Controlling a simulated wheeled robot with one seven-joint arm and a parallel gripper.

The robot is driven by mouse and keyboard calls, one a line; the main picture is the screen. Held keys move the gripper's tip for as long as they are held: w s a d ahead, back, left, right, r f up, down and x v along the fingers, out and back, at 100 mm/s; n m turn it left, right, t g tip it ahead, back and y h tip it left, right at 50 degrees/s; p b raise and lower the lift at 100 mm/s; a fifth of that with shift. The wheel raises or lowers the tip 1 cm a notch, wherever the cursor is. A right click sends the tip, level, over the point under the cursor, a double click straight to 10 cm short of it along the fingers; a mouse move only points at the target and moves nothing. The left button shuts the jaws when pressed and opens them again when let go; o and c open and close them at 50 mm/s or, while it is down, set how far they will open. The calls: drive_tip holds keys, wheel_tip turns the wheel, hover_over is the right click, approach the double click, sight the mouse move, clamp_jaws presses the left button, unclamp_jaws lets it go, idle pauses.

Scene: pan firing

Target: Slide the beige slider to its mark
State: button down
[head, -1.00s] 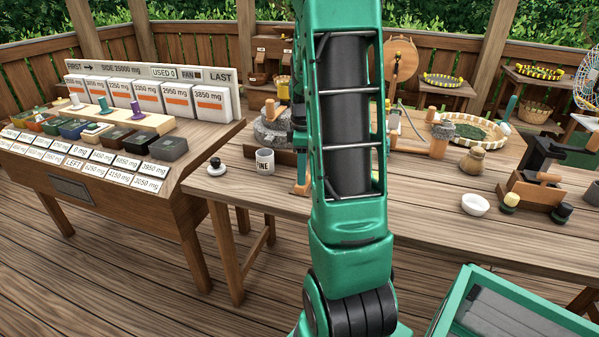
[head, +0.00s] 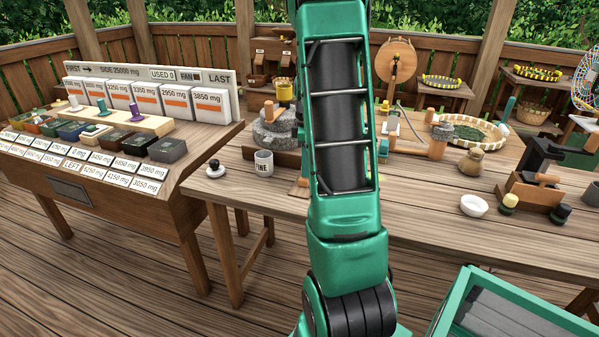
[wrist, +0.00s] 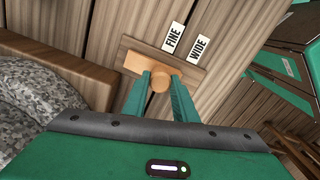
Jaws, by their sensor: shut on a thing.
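The beige slider (wrist: 145,65) is a small block with a round knob on a flat brown wooden board, seen in the wrist view. Two white labels, FINE (wrist: 174,38) and WIDE (wrist: 200,48), stand beside the board on its far side. The slider is at the board's left part, nearer the FINE label. My gripper (wrist: 161,80) has its two green fingers on either side of the slider's knob, shut on it. In the head view my own arm hides the gripper and most of the slider.
A grey stone quern (wrist: 45,95) lies close on the left in the wrist view. In the head view a FINE cup (head: 264,163) and a black-and-white knob (head: 215,169) stand on the table. A white bowl (head: 474,205) and a clay pot (head: 470,163) are to the right.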

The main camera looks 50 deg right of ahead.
drive_tip(key=shift+w+d, duration=0.15)
drive_tip(key=shift+d, duration=0.25)
drive_tip(key=shift+r, duration=0.1)
drive_tip(key=c, duration=1.4)
unclamp_jaws()
drive_tip(key=shift+d, duration=0.1)
drive_tip(key=shift+c, duration=0.2)
wheel_tip(320, 180, up, 11)
drive_tip(key=shift+f, duration=0.2)
